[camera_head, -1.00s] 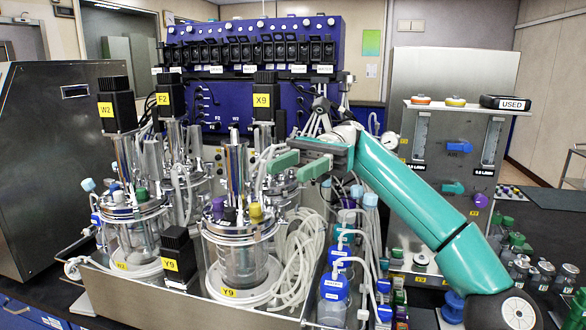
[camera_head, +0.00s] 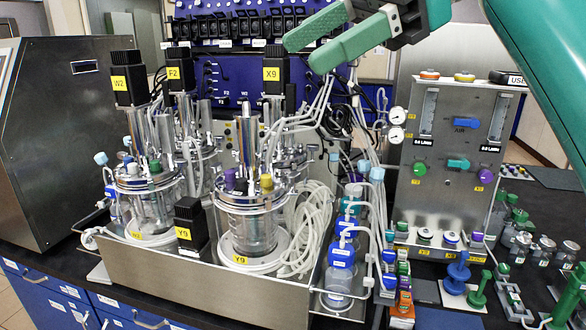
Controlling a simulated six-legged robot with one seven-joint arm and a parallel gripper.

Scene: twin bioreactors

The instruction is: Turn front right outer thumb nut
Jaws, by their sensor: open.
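The front right bioreactor (camera_head: 247,232) is a glass vessel with a metal head plate (camera_head: 262,201), standing in a steel tray beside the Y9 label. Purple and yellow caps (camera_head: 266,182) and a tall metal column stand on its lid. The thumb nuts on its rim are too small to tell apart, so I cannot pick out the outer one. My gripper (camera_head: 302,54) is above the vessel in the picture, in front of the blue control tower. Its two green fingers are apart, point left and hold nothing.
The front left bioreactor (camera_head: 148,206) stands beside it, with tall black-topped motors behind. White tubing (camera_head: 309,225) hangs at the right of the vessel, then blue-capped bottles (camera_head: 341,252). A steel gas panel (camera_head: 454,155) stands at right. My arm crosses the upper right.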

